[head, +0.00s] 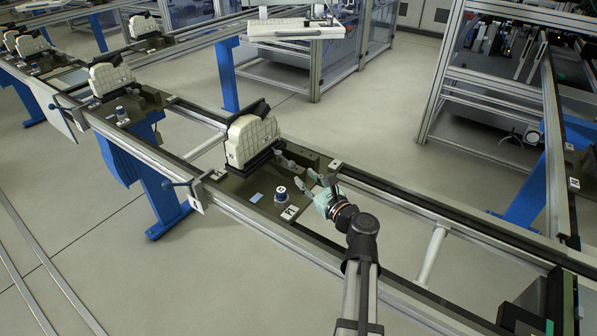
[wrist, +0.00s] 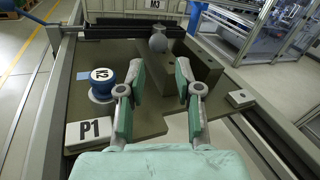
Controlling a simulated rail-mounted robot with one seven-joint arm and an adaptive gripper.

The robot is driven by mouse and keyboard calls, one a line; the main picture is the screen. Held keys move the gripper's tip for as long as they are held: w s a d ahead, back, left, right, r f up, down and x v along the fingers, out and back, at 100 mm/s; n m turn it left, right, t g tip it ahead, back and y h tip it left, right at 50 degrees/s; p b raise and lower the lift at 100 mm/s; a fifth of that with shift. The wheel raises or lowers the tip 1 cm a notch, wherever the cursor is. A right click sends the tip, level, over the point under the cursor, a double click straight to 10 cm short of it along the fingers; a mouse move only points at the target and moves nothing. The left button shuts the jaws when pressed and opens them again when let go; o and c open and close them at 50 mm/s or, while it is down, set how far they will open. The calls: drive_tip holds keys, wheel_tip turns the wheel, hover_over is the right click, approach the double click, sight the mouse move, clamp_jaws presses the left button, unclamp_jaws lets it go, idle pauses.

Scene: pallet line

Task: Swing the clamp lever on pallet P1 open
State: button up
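Pallet P1 (wrist: 150,118) is a dark olive plate on the rails, with a white P1 label block (wrist: 88,133) at its near left corner. It also shows in the head view (head: 240,184). The clamp lever shows as a grey ball end (wrist: 158,42) beside a dark block (wrist: 205,72) in the wrist view. The lever's arm is mostly hidden there; a small grey shape in the head view (head: 284,160) appears to be it. My gripper (wrist: 157,88) is open and empty, its fingers apart, with the ball beyond the gap between the fingertips. It also shows in the head view (head: 321,179).
A blue knob with a white labelled cap (wrist: 102,77) stands close to the left finger. A white ribbed part (head: 252,141) sits in a black holder at the pallet's far end. A blue-handled lever (head: 180,183) is on the rail's outer side.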

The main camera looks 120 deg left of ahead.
drive_tip(key=shift+w+d, duration=0.35)
drive_tip(key=shift+w, duration=0.3)
